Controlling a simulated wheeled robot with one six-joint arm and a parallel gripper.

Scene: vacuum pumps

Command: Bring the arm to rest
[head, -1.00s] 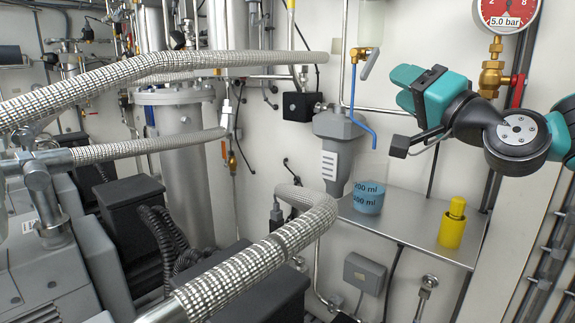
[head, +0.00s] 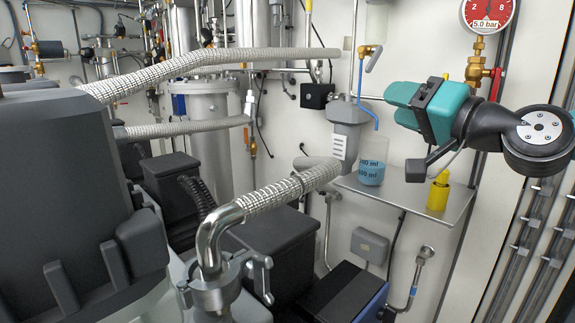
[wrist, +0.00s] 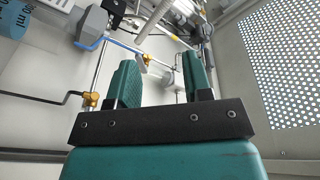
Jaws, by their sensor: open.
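My gripper (wrist: 160,80) shows in the wrist view with its two teal fingers apart and nothing between them. In the head view my teal and black arm end (head: 432,105) hangs in the air at the right, in front of the wall. It is above the wall shelf and the yellow bottle there. The fingertips are hard to make out in the head view.
A grey shelf (head: 400,198) holds a beaker of blue liquid (head: 370,174) and a yellow bottle (head: 438,195). A red pressure gauge (head: 489,13) hangs above my arm. Braided hoses (head: 210,62) and dark pumps (head: 75,180) fill the left. A perforated panel (wrist: 285,65) is close at the right.

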